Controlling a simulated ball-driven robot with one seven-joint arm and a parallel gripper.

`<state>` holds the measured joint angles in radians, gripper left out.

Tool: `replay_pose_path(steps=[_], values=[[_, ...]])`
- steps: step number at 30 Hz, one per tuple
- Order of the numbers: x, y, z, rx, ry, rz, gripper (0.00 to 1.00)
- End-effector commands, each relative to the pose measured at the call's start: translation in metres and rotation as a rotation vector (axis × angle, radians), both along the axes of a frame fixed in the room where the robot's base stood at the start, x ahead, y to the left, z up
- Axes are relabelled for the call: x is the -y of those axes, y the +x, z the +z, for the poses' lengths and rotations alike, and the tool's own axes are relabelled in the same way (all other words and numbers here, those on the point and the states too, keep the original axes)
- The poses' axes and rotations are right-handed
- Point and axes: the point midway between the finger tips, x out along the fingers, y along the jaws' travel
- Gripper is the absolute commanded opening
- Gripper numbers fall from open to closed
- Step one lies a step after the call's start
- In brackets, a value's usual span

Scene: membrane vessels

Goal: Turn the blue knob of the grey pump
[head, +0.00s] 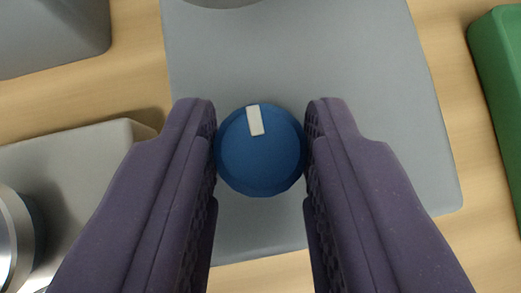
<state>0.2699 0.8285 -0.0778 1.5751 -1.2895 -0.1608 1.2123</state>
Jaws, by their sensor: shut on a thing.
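The blue knob (261,165) is round, with a white marker bar near its upper edge that points up and slightly left. It sits on the flat grey body of the pump (310,55), in the middle of the head view. My gripper (261,150) has two purple fingers, one on the left and one on the right of the knob. Both fingertips touch the knob's sides, so the gripper is shut on it. The lower parts of the fingers hide some of the pump's lower body.
A light grey box with a silver round part (14,240) stands at the lower left. A darker grey block (50,35) is at the upper left. A green object (500,75) stands at the right edge. Bare wooden table (440,45) shows between them.

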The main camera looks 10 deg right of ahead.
Motion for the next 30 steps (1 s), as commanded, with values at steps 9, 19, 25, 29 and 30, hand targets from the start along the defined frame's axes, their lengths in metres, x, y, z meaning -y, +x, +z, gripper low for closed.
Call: replay_pose_path(steps=[9,19,25,29,30], values=[[0.002,-0.002,0.005,-0.003,0.003,0.068,0.01],[0.005,-0.002,0.013,-0.004,0.004,0.314,0.01],[0.006,-0.001,0.006,-0.003,0.001,0.486,0.01],[0.007,0.000,0.002,-0.001,-0.002,0.585,0.01],[0.007,0.000,0.000,-0.001,-0.002,0.612,0.01]])
